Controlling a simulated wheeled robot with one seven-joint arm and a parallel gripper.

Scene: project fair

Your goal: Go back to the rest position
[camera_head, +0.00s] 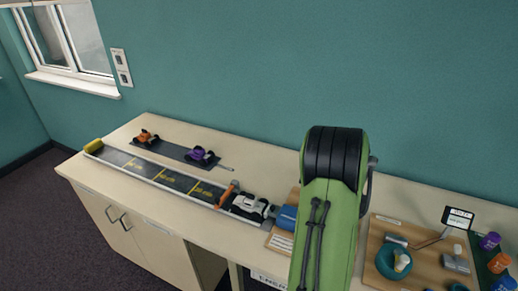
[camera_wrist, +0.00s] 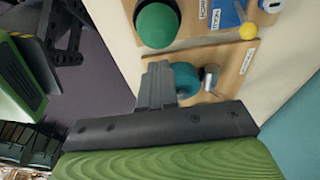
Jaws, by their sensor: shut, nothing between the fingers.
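My gripper (camera_wrist: 158,70) shows in the wrist view with its grey fingers together and nothing between them. Behind the fingers is a wooden board with a teal round dish (camera_wrist: 187,79) and a small metallic cylinder (camera_wrist: 210,76). Whether the fingers touch any of these I cannot tell, but they appear above them. In the head view my green arm rises in front of the counter at centre right, and my gripper is not visible there.
The counter (camera_head: 240,153) stands against a teal wall. At right are a teal dish (camera_head: 385,266), a small display (camera_head: 458,216) and coloured cups (camera_head: 489,241).

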